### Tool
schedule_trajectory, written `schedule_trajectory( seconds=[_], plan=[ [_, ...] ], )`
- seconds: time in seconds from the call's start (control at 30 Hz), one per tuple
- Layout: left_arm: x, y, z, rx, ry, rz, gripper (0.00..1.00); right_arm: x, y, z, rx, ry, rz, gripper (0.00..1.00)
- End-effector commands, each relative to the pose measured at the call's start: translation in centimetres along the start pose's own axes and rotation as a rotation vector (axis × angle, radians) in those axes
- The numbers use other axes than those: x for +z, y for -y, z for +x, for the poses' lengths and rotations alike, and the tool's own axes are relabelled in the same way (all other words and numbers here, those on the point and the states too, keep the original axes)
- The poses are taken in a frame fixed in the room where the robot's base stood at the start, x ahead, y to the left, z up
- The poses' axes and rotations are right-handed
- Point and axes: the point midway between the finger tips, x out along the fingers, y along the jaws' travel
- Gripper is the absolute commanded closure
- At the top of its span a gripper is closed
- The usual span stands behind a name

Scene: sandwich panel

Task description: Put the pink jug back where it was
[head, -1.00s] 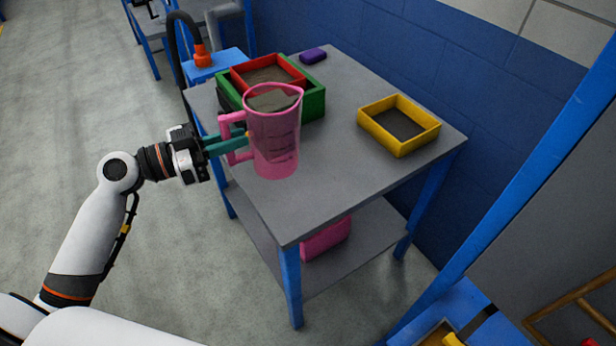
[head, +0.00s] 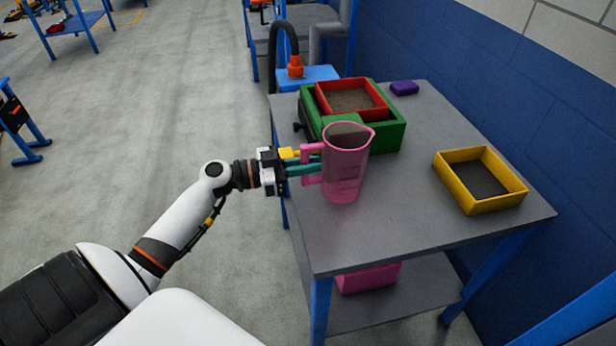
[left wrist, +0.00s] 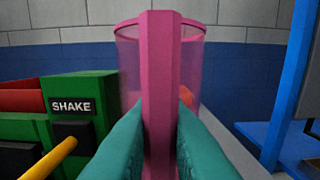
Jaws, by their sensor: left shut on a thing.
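The pink jug (head: 346,165) is see-through and upright, at the left part of the grey table top (head: 400,235). Whether its base touches the table is hard to tell. My left gripper (head: 306,169) is shut on the jug's handle, which faces left. In the left wrist view the teal fingers grip both sides of the upright handle (left wrist: 160,95), with the jug's body (left wrist: 190,60) behind it. My right gripper is not in view.
Behind the jug stands a green shaker box (head: 390,137) with a red tray (head: 352,97); its label reads "SHAKE". A yellow tray (head: 479,204) stands at the right, and a purple block (head: 404,88) at the back. A pink thing (head: 368,278) is on the lower shelf. The front table top is clear.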

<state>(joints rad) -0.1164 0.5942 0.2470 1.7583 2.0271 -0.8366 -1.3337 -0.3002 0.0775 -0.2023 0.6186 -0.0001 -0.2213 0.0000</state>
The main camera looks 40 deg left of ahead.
Motion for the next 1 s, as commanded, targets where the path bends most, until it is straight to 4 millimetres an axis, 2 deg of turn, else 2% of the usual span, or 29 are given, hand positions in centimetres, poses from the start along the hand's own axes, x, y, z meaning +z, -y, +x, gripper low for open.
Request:
schedule_trajectory(
  seconds=[0.3, 0.7, 0.73, 0.83, 0.87, 1.0],
  plan=[
    [-3.8, 0.0, 0.0, 0.000, 0.000, -0.003, 1.00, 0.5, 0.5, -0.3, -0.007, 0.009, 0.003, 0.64],
    [-4.4, 0.1, 0.0, -0.001, 0.001, 0.001, 1.00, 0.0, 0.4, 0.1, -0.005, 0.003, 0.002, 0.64],
    [-4.4, 0.1, 0.0, -0.001, 0.000, 0.001, 0.85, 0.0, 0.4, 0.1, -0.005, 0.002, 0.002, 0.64],
    [-4.2, 0.1, 0.0, -0.001, 0.000, 0.000, 0.68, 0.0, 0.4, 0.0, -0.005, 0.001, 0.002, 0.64],
    [-4.2, 0.1, 0.0, -0.001, 0.000, 0.000, 0.64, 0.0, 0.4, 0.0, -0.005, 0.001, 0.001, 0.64],
    [-4.2, 0.1, 0.0, -0.001, 0.000, 0.000, 0.64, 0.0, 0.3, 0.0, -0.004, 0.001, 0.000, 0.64]
  ],
)
